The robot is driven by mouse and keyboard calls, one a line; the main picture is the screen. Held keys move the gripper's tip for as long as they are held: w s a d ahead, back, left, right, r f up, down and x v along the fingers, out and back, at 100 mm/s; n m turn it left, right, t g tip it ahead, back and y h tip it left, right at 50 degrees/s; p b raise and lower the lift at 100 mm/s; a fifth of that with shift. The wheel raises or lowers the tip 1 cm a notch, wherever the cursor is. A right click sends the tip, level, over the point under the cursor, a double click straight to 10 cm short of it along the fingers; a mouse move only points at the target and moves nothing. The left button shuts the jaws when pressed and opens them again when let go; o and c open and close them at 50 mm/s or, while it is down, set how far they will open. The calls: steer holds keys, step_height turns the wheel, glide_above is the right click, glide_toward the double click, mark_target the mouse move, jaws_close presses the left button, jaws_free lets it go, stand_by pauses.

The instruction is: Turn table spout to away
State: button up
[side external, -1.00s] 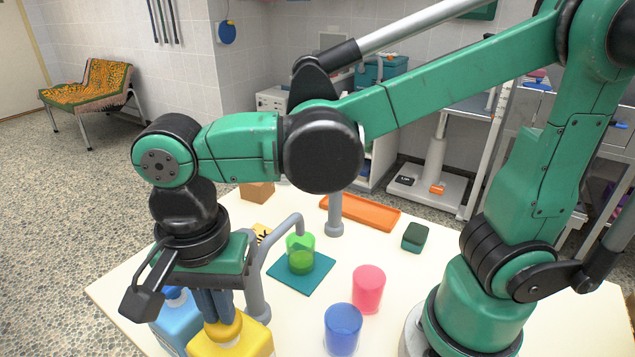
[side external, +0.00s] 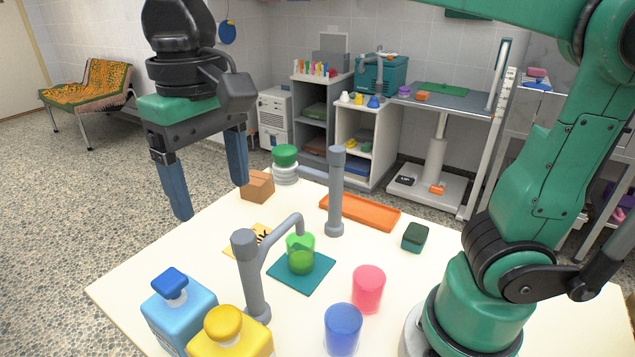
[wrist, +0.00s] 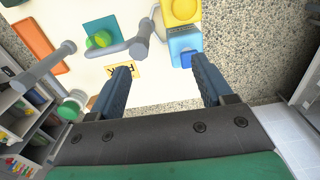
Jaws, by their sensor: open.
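Two grey upright posts with spouts stand on the white table. The front post (side external: 252,280) has a bent spout (side external: 284,226) whose tip is over a clear green cup (side external: 300,254). This spout also shows in the wrist view (wrist: 122,46). The rear post (side external: 335,195) has an arm reaching left toward a green-topped white piece (side external: 285,163); whether they join I cannot tell. My gripper (side external: 211,195) is open and empty, raised over the table's left edge, apart from both posts. Its fingers spread wide in the wrist view (wrist: 160,68).
A blue pump bottle (side external: 180,305) and a yellow one (side external: 230,335) stand at front left. Pink (side external: 368,289) and blue (side external: 343,328) cups stand at front right. An orange tray (side external: 375,214), dark green block (side external: 415,236) and brown box (side external: 257,187) lie farther back.

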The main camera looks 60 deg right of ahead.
mark_target(243, 236)
steer(key=d+n, duration=0.1)
steer(key=n, duration=0.2)
steer(key=w+d+n, duration=0.1)
steer(key=n, duration=0.2)
steer(key=d+n, duration=0.2)
steer(key=n, duration=0.1)
steer(key=shift+w+f+n, duration=0.2)
steer(key=shift+w+n, duration=0.05)
steer(key=shift+n, duration=0.05)
step_height(243, 236, down, 10)
steer(key=shift+a+f, duration=0.1)
steer(key=shift+a, duration=0.05)
jaws_close()
stand_by(0.9)
